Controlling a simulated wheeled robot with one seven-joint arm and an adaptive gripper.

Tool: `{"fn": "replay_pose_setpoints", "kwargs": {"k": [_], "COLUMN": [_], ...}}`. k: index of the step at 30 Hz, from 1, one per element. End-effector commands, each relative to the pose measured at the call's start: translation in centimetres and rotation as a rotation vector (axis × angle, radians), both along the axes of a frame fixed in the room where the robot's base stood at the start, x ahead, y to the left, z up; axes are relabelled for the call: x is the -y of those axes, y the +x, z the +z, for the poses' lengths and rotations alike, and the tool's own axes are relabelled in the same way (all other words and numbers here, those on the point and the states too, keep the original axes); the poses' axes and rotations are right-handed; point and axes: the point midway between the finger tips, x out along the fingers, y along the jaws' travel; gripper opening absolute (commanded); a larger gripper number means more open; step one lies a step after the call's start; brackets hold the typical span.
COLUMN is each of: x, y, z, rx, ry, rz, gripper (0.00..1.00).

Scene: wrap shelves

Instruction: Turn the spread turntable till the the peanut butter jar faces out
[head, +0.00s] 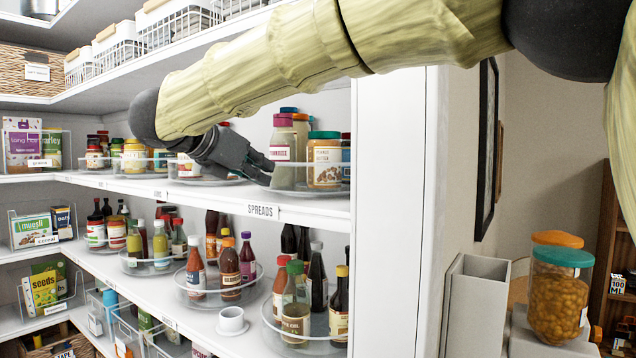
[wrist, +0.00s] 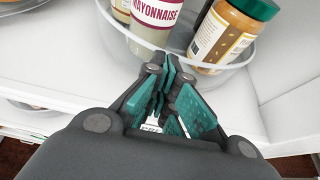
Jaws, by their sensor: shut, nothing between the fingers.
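The spread turntable (head: 310,189) is a clear round tray with a low wall on the upper shelf, above the SPREADS label (head: 263,211). The peanut butter jar (head: 325,163) has a teal lid and stands on its front right part, its label facing outward in the head view. In the wrist view the jar (wrist: 222,38) is tilted by the camera angle, to the right of a mayonnaise bottle (wrist: 155,22). My gripper (head: 266,173) is shut and empty at the tray's left side. In the wrist view my gripper (wrist: 160,72) is close against the tray wall (wrist: 195,66); contact is unclear.
A mayonnaise bottle (head: 283,143) and other jars share the tray. More jar trays stand to the left on this shelf. Bottles on turntables (head: 310,335) fill the shelf below. A white upright panel (head: 385,210) bounds the right side.

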Motion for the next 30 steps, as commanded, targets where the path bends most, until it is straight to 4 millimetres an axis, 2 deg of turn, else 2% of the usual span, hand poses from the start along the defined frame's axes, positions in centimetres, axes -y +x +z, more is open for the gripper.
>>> {"fn": "replay_pose_setpoints", "kwargs": {"k": [7,20,30], "x": [-0.5,-0.5,-1.4], "y": [0.9,1.1,2.2], "z": [-0.1,0.0,0.0], "rx": [-0.001,-0.001,-0.001], "ry": [0.0,0.0,0.0], "rz": [-0.002,-0.003,-0.003], "gripper": [0.0,0.0,0.0]}}
